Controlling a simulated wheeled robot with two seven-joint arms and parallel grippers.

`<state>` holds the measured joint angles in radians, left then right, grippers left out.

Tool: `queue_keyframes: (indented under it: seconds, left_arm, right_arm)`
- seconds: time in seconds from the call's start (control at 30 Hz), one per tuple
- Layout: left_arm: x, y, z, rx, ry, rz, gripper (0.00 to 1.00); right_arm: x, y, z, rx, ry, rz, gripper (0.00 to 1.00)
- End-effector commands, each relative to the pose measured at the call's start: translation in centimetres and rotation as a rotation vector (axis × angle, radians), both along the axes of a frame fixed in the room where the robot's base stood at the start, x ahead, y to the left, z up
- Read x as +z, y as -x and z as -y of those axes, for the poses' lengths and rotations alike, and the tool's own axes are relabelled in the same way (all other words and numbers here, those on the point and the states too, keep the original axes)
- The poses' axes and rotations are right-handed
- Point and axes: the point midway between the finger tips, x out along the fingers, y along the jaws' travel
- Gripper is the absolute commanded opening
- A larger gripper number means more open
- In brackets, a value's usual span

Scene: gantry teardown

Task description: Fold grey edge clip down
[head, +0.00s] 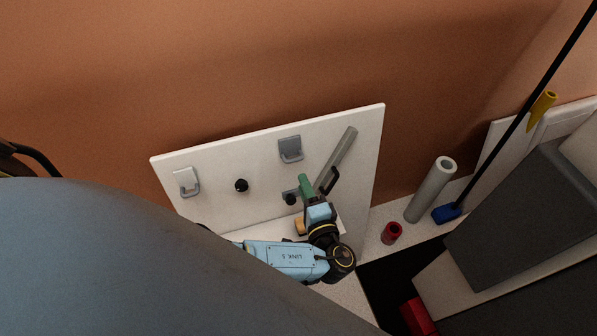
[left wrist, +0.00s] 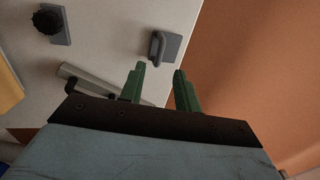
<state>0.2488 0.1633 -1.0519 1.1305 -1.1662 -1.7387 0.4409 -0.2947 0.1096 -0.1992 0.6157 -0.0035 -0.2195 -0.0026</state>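The grey edge clip (head: 290,149) sits near the top edge of a white upright board (head: 225,160). It also shows in the left wrist view, where the clip (left wrist: 165,47) has a raised loop beside the board's edge, ahead of the fingertips. My left gripper (head: 304,180) has green fingers and is below the clip in the head view, apart from it. In the left wrist view the left gripper (left wrist: 160,78) is open, with nothing between its fingers. My right gripper is not in view.
A lighter clip (head: 186,181) and a black knob (head: 241,185) are on the board's left part. A grey bar (head: 341,157) leans at its right. A grey tube (head: 430,190), red cup (head: 391,233) and blue block (head: 446,213) stand further right.

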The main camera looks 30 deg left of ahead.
Motion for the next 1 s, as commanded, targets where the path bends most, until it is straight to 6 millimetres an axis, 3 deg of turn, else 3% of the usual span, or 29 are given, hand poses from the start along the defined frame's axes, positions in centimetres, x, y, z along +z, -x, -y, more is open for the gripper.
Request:
queue_keyframes:
  seconds: [0.1,0.33,1.0]
  left_arm:
    - [-0.1,1.8,2.1,-0.001,0.002,-0.003,0.32]
    - [-0.1,3.9,4.6,-0.001,0.002,-0.001,0.32]
    - [0.0,4.4,5.1,0.0,0.0,-0.001,0.32]
  right_arm:
    - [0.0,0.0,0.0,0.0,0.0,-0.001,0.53]
    - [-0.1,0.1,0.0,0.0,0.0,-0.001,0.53]
    - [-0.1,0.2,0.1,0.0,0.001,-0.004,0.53]
